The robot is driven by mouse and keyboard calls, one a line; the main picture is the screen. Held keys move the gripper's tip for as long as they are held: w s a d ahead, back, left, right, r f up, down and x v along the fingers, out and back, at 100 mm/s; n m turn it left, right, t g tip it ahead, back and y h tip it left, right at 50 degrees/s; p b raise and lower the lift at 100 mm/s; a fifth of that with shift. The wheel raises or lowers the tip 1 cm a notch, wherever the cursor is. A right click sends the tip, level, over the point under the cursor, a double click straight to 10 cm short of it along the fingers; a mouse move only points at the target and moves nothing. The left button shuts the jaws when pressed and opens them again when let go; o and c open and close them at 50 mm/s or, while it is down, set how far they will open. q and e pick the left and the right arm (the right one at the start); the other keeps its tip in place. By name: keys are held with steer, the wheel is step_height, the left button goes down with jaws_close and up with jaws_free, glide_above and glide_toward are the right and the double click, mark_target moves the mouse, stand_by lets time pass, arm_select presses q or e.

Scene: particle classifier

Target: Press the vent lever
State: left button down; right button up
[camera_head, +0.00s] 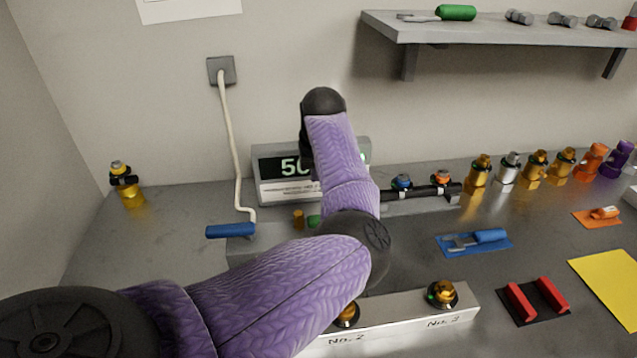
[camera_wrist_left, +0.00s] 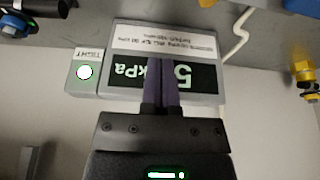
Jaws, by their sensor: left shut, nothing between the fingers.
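The vent lever appears to be the blue handle (camera_head: 231,231) at the left of a low grey block on the bench, by the end of the white cable. A blue part (camera_wrist_left: 305,6) in the top right corner of the left wrist view may be the same lever. My left gripper (camera_wrist_left: 161,72) is shut and empty, its dark fingers in front of the kPa display (camera_wrist_left: 196,78), which appears upside down in that view. In the head view my purple arm hides much of the gripper and part of the display (camera_head: 272,190). The gripper is apart from the lever, to its right.
A white block (camera_head: 400,318) marked No. 2 and No. 3 holds brass fittings in front. Several fittings (camera_head: 510,168) line the bench's back right. A blue tool mat (camera_head: 470,243), red blocks (camera_head: 520,303) and a yellow sheet (camera_head: 606,285) lie right. A grey shelf (camera_head: 480,32) hangs above.

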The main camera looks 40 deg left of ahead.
arm_select(q)
steer(key=b+x, duration=0.4)
steer(key=x, duration=0.4)
steer(key=shift+f, duration=0.15)
steer(key=shift+s+d+f, duration=0.1)
steer(key=shift+d+f, duration=0.05)
steer(key=shift+d, duration=0.1)
steer(key=shift+s+d, duration=1.05)
steer(key=shift+d, duration=0.15)
steer(key=shift+s+d, duration=0.1)
arm_select(e)
steer(key=shift+g+h, duration=0.3)
steer(key=f, duration=0.1)
steer(key=s+d+f, duration=0.1)
steer(key=d+f, duration=0.1)
steer(key=shift+s+f, duration=0.3)
steer(key=shift+f, duration=0.1)
steer(key=shift+w, duration=0.1)
